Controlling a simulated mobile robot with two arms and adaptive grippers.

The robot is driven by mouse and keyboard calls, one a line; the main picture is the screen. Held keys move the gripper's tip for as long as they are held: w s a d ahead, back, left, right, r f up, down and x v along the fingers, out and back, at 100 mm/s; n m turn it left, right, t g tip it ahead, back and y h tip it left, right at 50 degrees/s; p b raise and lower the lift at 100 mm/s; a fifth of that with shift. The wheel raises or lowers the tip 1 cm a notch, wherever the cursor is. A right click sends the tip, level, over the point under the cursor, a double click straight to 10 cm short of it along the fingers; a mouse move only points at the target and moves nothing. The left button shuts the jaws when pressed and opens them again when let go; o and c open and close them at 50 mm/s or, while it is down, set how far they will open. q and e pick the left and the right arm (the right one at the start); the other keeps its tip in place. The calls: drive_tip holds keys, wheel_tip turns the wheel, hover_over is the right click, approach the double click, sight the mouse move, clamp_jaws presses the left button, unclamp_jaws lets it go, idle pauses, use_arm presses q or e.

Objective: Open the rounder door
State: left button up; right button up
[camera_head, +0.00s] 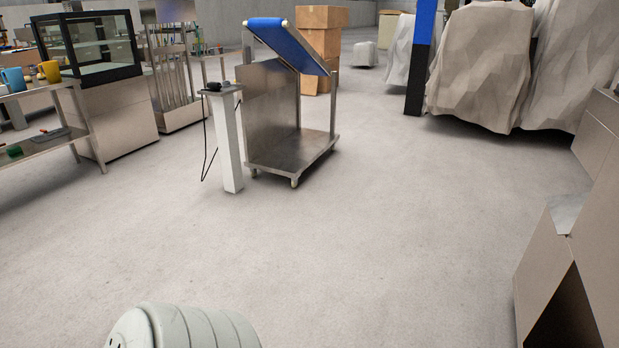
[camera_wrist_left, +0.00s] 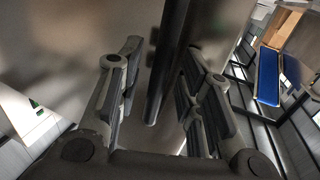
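In the left wrist view my left gripper (camera_wrist_left: 161,58) is open, its two fingers spread apart. A dark upright bar, which looks like a handle (camera_wrist_left: 154,98), stands between the fingers in that picture, nearer the right finger. I cannot tell whether it touches. A blurred grey metal surface (camera_wrist_left: 60,40), possibly the rounder door, lies behind it. In the head view neither gripper shows; only a pale part of my arm shows at the bottom. Which machine is the rounder is not clear there.
A steel cart with a blue belt (camera_head: 285,42) stands mid-scene beside a white post (camera_head: 228,145). A glass display case (camera_head: 100,50) and a shelf table (camera_head: 40,140) are at the left. Steel cabinets (camera_head: 560,260) line the right edge. The central floor is clear.

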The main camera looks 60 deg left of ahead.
use_arm(q)
drive_tip(key=v, duration=1.2)
idle(0.6)
drive_tip(key=shift+s, duration=0.1)
